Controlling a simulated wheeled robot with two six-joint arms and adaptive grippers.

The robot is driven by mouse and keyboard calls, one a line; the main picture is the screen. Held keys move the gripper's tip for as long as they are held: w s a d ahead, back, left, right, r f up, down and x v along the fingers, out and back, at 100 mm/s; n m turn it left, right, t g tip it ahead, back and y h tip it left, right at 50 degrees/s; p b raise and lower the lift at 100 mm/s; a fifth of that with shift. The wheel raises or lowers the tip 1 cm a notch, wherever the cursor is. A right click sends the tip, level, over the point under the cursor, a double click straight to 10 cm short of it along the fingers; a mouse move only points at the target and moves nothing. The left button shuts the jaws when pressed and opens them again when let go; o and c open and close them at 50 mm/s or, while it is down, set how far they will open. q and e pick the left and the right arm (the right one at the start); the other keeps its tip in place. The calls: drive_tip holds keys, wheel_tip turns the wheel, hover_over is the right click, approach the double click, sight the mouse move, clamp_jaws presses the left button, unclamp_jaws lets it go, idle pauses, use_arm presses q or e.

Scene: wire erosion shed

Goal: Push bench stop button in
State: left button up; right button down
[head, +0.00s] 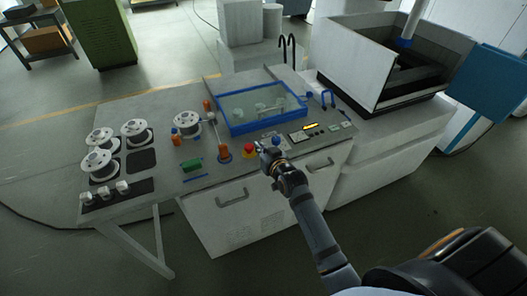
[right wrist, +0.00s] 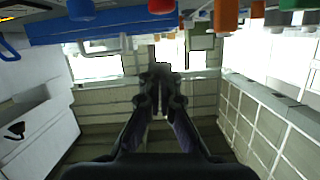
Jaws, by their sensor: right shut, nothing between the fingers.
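The stop button (head: 249,152) is a red mushroom cap on a yellow base. It sits near the front edge of the grey bench top (head: 213,173) in the head view. My right gripper (head: 264,152) is shut and empty, just right of the button. The picture does not show clearly whether its tip touches anything. In the right wrist view the shut fingers (right wrist: 161,78) point away from the camera. A red cap (right wrist: 162,5), seemingly the button, is cut off at the top edge there. My left gripper is not in view.
White spools (head: 100,164) stand at the left. An open-topped machine tank (head: 350,64) is at the right.

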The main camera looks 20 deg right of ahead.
drive_tip(key=v, duration=0.2)
drive_tip(key=shift+s+r, duration=0.2)
drive_tip(key=shift+s, duration=0.05)
idle(0.3)
drive_tip(key=s+d+f+g+b, duration=0.15)
drive_tip(key=s+f, duration=0.35)
drive_tip(key=f, duration=0.7)
drive_tip(key=s+d+f+g+h, duration=0.1)
drive_tip(key=s+f+g, duration=0.35)
drive_tip(key=f, duration=0.85)
drive_tip(key=s+d+f+g, duration=0.1)
drive_tip(key=s+f, duration=0.5)
drive_tip(key=f, duration=0.6)
drive_tip(key=s+d+f+g, duration=0.1)
drive_tip(key=s+f, duration=0.4)
drive_tip(key=s, duration=0.5)
drive_tip(key=s+d+f+g, duration=0.1)
drive_tip(key=s+f+g, duration=0.2)
drive_tip(key=s+f, duration=0.3)
drive_tip(key=s+d+f+n+g+b, duration=0.1)
drive_tip(key=s+f, duration=0.4)
drive_tip(key=s, duration=1)
drive_tip(key=shift+s+d+g+h, duration=0.25)
drive_tip(key=shift+d+g+h, duration=0.1)
drive_tip(key=shift+g, duration=0.35)
